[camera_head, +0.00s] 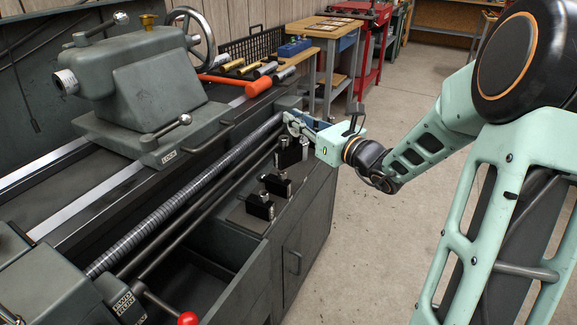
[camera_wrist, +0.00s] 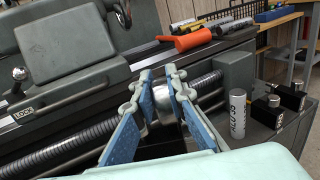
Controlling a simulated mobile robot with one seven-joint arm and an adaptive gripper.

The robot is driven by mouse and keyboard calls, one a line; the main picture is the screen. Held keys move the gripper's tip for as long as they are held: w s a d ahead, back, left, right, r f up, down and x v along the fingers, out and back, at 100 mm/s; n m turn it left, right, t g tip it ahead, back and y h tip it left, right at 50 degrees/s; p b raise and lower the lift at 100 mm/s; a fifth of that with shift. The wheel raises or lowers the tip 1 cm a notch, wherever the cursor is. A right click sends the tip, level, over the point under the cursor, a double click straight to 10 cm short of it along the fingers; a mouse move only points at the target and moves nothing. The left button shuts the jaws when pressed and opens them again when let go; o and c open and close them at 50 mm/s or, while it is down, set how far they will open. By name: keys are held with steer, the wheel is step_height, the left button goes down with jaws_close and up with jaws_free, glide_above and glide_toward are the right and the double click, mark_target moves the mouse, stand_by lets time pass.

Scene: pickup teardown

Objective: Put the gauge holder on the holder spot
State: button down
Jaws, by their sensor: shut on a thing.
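My gripper (camera_head: 298,125) is at the right end of the lathe, above the cabinet top. Its blue fingers (camera_wrist: 163,95) also show in the wrist view, closed around a dark piece. In the head view the gauge holder (camera_head: 290,153), a dark block, hangs or stands just below the fingertips. I cannot tell whether its base touches the cabinet top. The fingers and my gripper's body hide much of it in the wrist view. The holder spot cannot be made out clearly.
Two smaller black holders with silver knobs (camera_head: 277,185) (camera_head: 258,205) stand on the cabinet top. A labelled metal cylinder (camera_wrist: 237,114) stands beside black blocks (camera_wrist: 292,96). The long lead screw (camera_head: 185,197) runs close by. An open drawer (camera_head: 243,283) is below; the floor at right is clear.

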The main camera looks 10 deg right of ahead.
steer(key=w+a+f+b, duration=0.1)
steer(key=w+f+b, duration=0.4)
steer(key=w+f, duration=0.7)
steer(key=shift+w+a+f, duration=0.15)
steer(key=shift+w+f, duration=0.1)
steer(key=shift+w, duration=0.35)
steer(key=shift+f, duration=0.1)
steer(key=c, duration=2.3)
jaws_free()
steer(key=shift+f, duration=0.15)
steer(key=o, duration=0.4)
steer(key=shift+c, duration=0.2)
